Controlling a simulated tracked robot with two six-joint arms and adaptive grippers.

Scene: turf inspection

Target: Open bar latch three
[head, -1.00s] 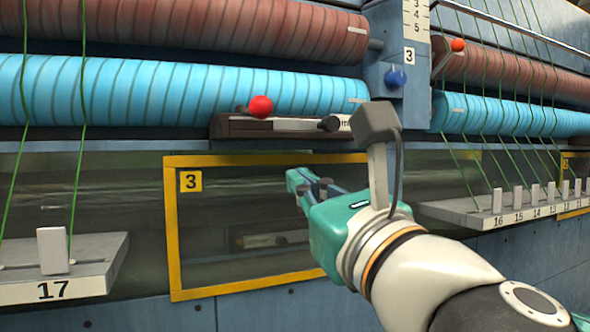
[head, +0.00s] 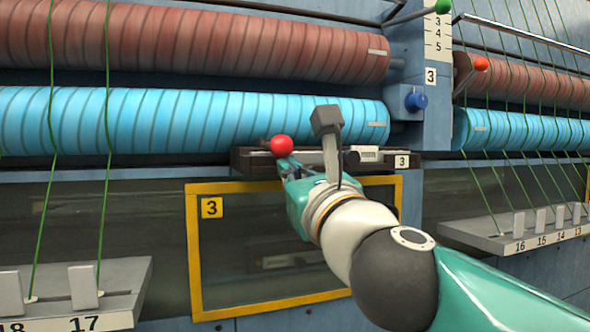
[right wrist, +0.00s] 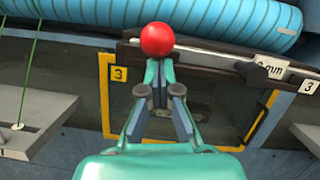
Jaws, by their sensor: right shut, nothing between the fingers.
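Bar latch three is a dark horizontal rail (head: 240,160) below the blue roller, with a red ball knob (head: 281,146) near its left end and a small "3" plate (head: 402,161) at its right end. My right gripper (head: 284,168) is shut and empty, its fingertips just below the red knob. In the right wrist view the shut fingertips (right wrist: 156,68) sit right under the red knob (right wrist: 157,40). I cannot tell whether they touch it. The gripper and wrist hide part of the rail in the head view. My left gripper is not in view.
A yellow frame marked 3 (head: 193,255) surrounds a dark glass pane below the rail. The blue roller (head: 200,118) runs just above. A blue knob (head: 416,101) is on the post at right. Numbered shelves with green cords stand at left (head: 130,290) and right (head: 475,232).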

